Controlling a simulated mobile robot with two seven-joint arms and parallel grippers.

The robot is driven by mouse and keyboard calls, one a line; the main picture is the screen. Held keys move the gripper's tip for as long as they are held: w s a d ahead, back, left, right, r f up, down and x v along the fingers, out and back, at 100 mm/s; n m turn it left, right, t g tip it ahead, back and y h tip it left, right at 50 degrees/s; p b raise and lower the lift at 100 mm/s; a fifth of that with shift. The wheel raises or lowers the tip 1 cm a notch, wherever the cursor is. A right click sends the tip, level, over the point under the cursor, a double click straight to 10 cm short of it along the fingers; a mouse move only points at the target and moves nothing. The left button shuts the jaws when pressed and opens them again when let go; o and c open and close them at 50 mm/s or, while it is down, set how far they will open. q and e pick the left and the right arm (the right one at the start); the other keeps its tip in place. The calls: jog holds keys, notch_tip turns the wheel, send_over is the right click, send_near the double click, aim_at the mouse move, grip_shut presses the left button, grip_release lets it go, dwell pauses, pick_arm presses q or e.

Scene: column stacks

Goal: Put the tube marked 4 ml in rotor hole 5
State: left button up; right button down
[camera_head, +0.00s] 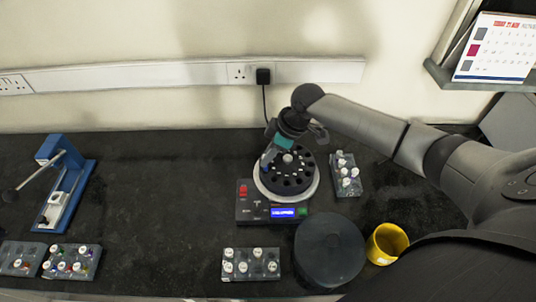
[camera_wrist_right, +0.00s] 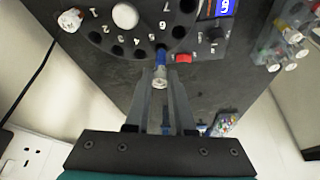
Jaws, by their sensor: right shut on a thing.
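My right gripper (camera_head: 268,160) is over the left part of the dark rotor (camera_head: 291,181). In the right wrist view the gripper (camera_wrist_right: 161,80) is shut on a thin blue tube (camera_wrist_right: 161,58) with a pale cap. The tube's far end is at the rim hole by the number 5; I cannot tell whether it is inside or just above. Its marking is unreadable. My left gripper is not in view.
The centrifuge base (camera_head: 250,213) has a lit display. Grey racks of capped tubes stand at the right (camera_head: 345,185), front (camera_head: 250,277) and front left (camera_head: 72,272). A round dark lid (camera_head: 330,250), yellow cup (camera_head: 387,243) and blue press (camera_head: 70,180) stand around. The bench's left middle is clear.

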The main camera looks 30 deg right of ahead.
jog(key=shift+p, duration=0.7)
dwell(1.0)
jog(key=shift+f, duration=0.5)
dwell(0.5)
jog(key=shift+f, duration=0.1)
dwell(0.4)
jog(key=shift+f+b, duration=0.9)
jog(key=shift+f, duration=0.25)
jog(key=shift+f, duration=0.15)
jog(key=c, duration=0.7)
grip_release()
jog(key=shift+o, duration=0.4)
